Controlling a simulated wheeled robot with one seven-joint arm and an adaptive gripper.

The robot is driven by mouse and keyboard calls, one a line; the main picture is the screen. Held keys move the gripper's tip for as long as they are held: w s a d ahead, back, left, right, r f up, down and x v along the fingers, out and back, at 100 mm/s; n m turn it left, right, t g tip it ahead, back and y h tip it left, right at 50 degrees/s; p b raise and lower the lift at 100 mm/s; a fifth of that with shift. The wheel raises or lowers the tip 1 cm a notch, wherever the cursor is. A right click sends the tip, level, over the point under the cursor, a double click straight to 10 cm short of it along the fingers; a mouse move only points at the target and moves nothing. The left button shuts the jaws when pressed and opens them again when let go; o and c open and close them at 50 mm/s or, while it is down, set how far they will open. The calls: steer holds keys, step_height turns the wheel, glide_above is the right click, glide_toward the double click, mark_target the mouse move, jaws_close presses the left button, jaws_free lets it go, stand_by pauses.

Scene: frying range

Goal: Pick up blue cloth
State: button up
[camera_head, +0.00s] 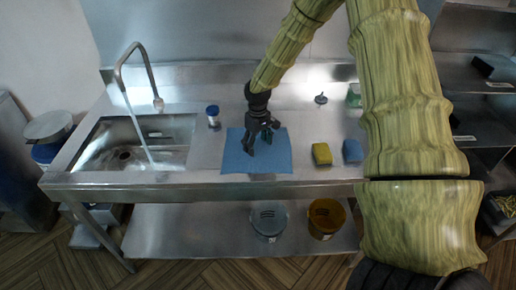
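The blue cloth (278,160) lies flat on the steel counter to the right of the sink, near the front edge. My gripper (259,145) is dark and points down over the upper part of the cloth, covering some of it. Its fingers look spread apart, with blue cloth showing between them. Nothing is visibly held. I cannot tell whether the fingertips touch the cloth.
A yellow sponge (321,153) and a blue sponge (352,151) lie right of the cloth. A blue-lidded jar (213,115) stands to its left, near the sink (103,134) with its tall tap (122,76). Two buckets sit on the lower shelf (190,236).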

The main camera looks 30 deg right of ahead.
steer(key=shift+s, duration=0.1)
steer(key=c, duration=0.9)
steer(key=shift+s+f, duration=0.15)
jaws_close()
step_height(320, 180, up, 12)
steer(key=p, duration=0.8)
steer(key=shift+w+p, duration=0.2)
steer(key=shift+p, duration=0.1)
steer(key=shift+w, duration=0.1)
